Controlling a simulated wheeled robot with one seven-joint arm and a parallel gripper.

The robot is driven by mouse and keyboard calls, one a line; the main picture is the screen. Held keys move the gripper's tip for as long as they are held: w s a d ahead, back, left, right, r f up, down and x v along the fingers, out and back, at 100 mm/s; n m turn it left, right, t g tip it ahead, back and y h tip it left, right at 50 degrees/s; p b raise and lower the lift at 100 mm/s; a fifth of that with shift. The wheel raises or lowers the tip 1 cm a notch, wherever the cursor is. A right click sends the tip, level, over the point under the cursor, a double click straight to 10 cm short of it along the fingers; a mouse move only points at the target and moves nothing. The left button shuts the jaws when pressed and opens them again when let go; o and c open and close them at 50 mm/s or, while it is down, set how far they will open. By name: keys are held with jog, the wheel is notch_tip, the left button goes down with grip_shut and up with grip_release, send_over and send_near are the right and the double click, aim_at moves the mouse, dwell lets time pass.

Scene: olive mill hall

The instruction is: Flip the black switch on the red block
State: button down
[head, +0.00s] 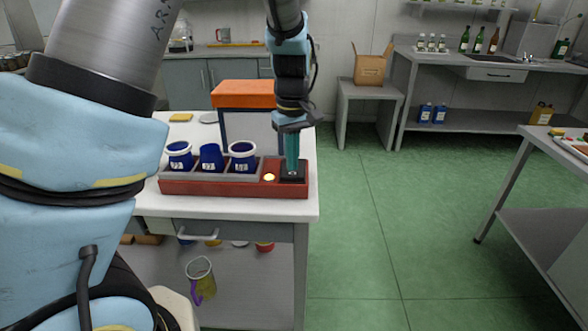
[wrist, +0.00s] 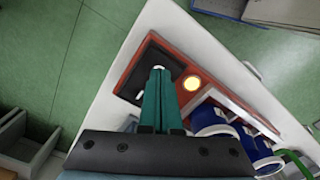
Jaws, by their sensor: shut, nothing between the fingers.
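The red block (head: 230,188) lies along the front of the white table, and it also shows in the wrist view (wrist: 160,43). The black switch (head: 293,178) sits at its right end; in the wrist view its black plate (wrist: 133,86) shows with a small white part near the fingertips. A round light (head: 269,177) beside it glows yellow, also in the wrist view (wrist: 192,83). My gripper (head: 291,172) points down with teal fingers shut and empty, the tips at the switch (wrist: 158,72). The fingers hide part of the switch, so its position and any contact are unclear.
Several blue cups (head: 211,157) with white labels stand in the block's grey slots, left of the light. An orange-topped box (head: 243,94) stands behind my gripper. The white table's right edge (head: 318,195) is close; open green floor lies beyond.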

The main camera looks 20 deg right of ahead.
aim_at(292, 173)
jog(key=shift+f+b, duration=0.4)
jog(key=shift+f, duration=0.35)
dwell(0.3)
notch_tip(292, 173, up, 7)
jog(key=p, duration=0.6)
jog(key=shift+r+p, duration=0.1)
jog(key=shift+p, duration=0.25)
jog(key=s+a+r+m, duration=0.1)
jog(key=s+a, duration=0.1)
jog(key=a, duration=1.3)
jog(key=s+a+r+m+t, duration=0.1)
jog(key=s+a, duration=0.1)
jog(key=a, duration=1.3)
jog(key=shift+r+t, duration=0.25)
jog(key=shift+t, duration=0.05)
jog(key=c, duration=1.6)
grip_release()
jog(key=shift+a, duration=0.1)
